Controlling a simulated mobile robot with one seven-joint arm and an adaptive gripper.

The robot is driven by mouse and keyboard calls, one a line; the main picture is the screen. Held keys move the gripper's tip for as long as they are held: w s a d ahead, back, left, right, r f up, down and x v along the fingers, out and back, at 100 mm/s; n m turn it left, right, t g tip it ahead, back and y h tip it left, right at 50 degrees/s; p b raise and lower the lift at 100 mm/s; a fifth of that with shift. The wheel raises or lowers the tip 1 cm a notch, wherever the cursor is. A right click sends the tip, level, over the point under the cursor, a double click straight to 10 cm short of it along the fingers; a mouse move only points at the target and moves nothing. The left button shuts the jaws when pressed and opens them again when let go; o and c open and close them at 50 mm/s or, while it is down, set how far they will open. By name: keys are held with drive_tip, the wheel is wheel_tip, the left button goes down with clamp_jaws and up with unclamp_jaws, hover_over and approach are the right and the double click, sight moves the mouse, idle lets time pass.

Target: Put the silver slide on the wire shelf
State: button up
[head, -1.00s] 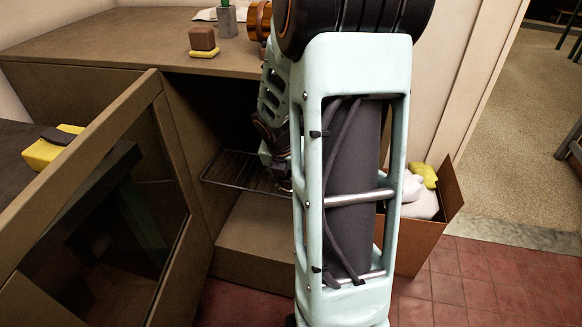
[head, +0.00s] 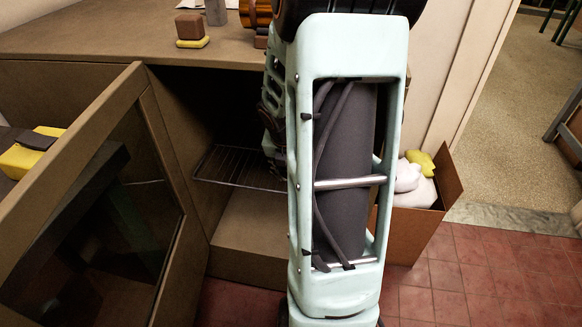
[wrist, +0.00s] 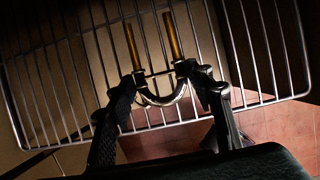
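The silver slide (wrist: 162,98) shows in the wrist view as a U-shaped bow with a short crossbar and two brass-coloured tubes pointing away. My gripper (wrist: 163,80) has one dark finger against each side of it, holding it between the fingertips. The wire shelf (wrist: 75,75) lies behind the slide in that view; whether the slide touches the wires I cannot tell. In the head view, the wire shelf (head: 238,168) sits inside the open cabinet. My arm hides the gripper, the slide and the shelf's right part there.
The cabinet's glazed door (head: 110,215) stands open at left. A brown block on a yellow pad (head: 190,28) is on the cabinet top (head: 110,35). A cardboard box (head: 415,222) with white and yellow items stands right of my arm. Red floor tiles (head: 480,275) are clear at right.

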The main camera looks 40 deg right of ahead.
drive_tip(key=o, duration=0.5)
drive_tip(key=shift+c, duration=0.2)
drive_tip(key=shift+r, duration=0.25)
drive_tip(key=p+v, duration=0.7)
drive_tip(key=v, duration=0.4)
drive_tip(key=shift+r+p, duration=0.3)
drive_tip(key=shift+r, duration=0.05)
drive_tip(key=shift+s+a, duration=0.1)
